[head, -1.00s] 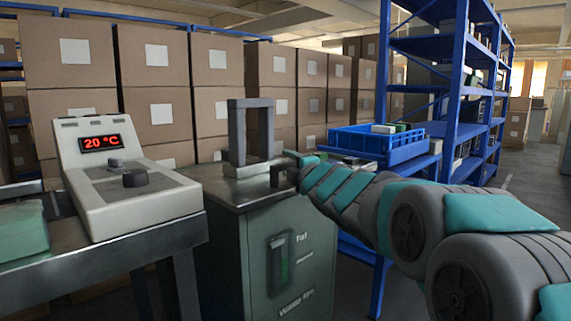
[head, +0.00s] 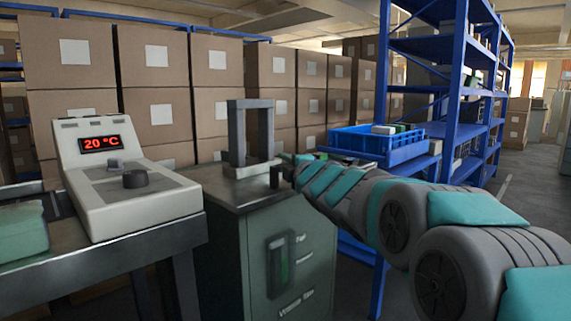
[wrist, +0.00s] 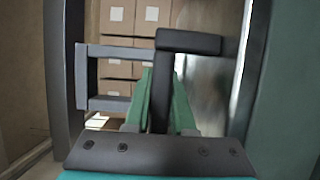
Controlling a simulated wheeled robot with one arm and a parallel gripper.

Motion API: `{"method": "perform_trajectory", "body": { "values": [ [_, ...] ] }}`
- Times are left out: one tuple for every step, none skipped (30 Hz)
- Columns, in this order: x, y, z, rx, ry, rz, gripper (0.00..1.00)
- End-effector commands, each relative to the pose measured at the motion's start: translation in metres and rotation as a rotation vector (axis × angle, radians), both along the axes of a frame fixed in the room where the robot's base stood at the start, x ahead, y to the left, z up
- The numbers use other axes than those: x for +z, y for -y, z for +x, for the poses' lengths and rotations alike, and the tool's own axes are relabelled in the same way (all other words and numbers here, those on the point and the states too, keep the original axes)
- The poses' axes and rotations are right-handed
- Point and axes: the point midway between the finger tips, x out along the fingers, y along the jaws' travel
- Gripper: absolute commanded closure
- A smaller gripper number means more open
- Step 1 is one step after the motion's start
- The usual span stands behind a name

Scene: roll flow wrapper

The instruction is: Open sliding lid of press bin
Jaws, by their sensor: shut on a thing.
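The press bin (head: 318,262) is a green cabinet with a worn metal top (head: 222,192), standing in the middle of the head view. A dark handle (head: 275,178) stands up at the top. In the wrist view the handle (wrist: 188,42) is a dark bar with a bent upper end. My gripper (head: 284,170) reaches in from the right at the handle. In the wrist view its green fingers (wrist: 163,100) are shut on the handle's upright part. The fingers partly hide the handle's lower part, and I cannot make out the lid's edges or any opening.
A grey upright frame (head: 237,135) stands on the bin top beside the handle. A control box (head: 135,195) reading 20 °C sits on a table at left. A blue crate (head: 375,150) and blue shelving are at right. Stacked cartons (head: 157,115) fill the back.

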Motion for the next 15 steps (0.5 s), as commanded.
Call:
{"method": "perform_trajectory", "body": {
  "values": [
    [-0.0004,0.0000,0.0000,0.000,-0.001,0.000,0.94],
    [-0.0004,0.0000,0.0000,0.000,-0.001,0.000,0.97],
    [-0.0004,0.0000,0.0000,0.000,-0.001,0.000,1.00],
    [-0.0004,0.0000,0.0000,0.000,-0.001,0.000,1.00],
    [-0.0004,0.0000,0.0000,0.000,-0.001,0.000,1.00],
    [-0.0006,0.0000,0.0000,0.000,-0.001,0.000,1.00],
    [-0.0006,0.0000,0.0000,0.000,-0.001,0.000,1.00],
    [-0.0006,0.0000,0.0000,0.000,-0.001,0.000,1.00],
    [-0.0006,0.0000,0.0000,0.000,-0.001,0.000,1.00],
    [-0.0006,0.0000,0.0000,0.000,-0.001,0.000,1.00],
    [-0.0006,0.0000,0.0000,0.000,-0.001,0.000,1.00],
    [-0.0006,0.0000,0.0000,0.000,-0.001,0.000,1.00],
    [-0.0006,0.0000,0.0000,0.000,-0.001,0.000,1.00],
    [-0.0006,0.0000,0.0000,0.000,-0.001,0.000,1.00],
    [-0.0007,0.0000,0.0000,0.000,-0.001,0.000,1.00]
  ]
}}
